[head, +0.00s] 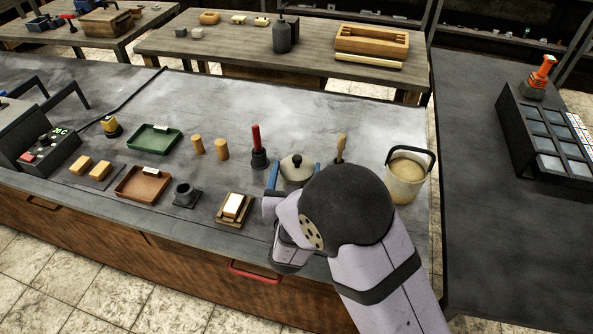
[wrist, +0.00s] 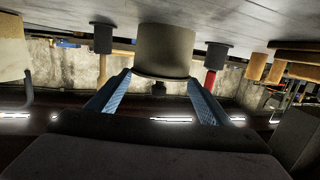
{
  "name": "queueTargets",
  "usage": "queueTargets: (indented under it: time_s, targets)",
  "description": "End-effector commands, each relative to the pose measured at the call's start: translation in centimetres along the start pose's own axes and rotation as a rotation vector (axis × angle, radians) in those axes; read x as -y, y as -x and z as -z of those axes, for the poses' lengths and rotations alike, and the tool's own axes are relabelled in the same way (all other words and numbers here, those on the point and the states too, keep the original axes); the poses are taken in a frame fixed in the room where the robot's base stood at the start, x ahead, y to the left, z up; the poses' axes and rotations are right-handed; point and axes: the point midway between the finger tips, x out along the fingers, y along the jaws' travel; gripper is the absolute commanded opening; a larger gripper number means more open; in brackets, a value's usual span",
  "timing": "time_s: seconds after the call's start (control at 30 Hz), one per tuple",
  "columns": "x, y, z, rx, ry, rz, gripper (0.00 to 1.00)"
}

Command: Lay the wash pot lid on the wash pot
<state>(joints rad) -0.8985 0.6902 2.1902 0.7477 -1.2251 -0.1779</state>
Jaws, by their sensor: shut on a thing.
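The wash pot lid (head: 297,171) is a pale disc with a dark knob on top. My gripper (head: 295,172) has one blue finger on each side of it and is shut on it. In the wrist view, which looks upside down, the wash pot (wrist: 165,45) is a grey-beige cylinder standing on the bench. The lid's dark knob (wrist: 158,88) shows at the pot's top end, between the two blue fingertips. The lid is in line with the pot's mouth; whether it rests on the rim or sits just above it, I cannot tell. My arm hides the front of the pot in the head view.
A cream bucket (head: 404,184) with a dark handle stands to the right. A wooden-handled tool (head: 341,146) stands just behind my arm. A red-handled tool (head: 257,147) and two wooden cylinders (head: 221,149) stand to the left. The bench behind is clear.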

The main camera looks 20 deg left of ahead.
Motion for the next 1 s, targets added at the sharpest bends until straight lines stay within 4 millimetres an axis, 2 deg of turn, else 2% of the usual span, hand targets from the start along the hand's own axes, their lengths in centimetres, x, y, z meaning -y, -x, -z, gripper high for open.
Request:
queueTargets:
  time_s: [0.2, 0.23, 0.3, 0.73, 0.87, 1.0]
  targets:
    - [0.0, -0.1, -0.3, 0.0, 0.0, 0.0, 0.51]
    - [0.0, -0.1, -0.3, 0.0, 0.0, 0.0, 0.75]
    - [0.0, 0.0, -0.2, 0.0, 0.0, 0.0, 0.92]
    - [0.0, 0.1, 0.2, 0.0, 0.0, 0.0, 0.92]
    - [0.1, 1.4, 0.0, 0.001, 0.0, 0.003, 0.92]
    - [0.1, 3.6, 0.0, 0.0, 0.002, 0.004, 0.92]
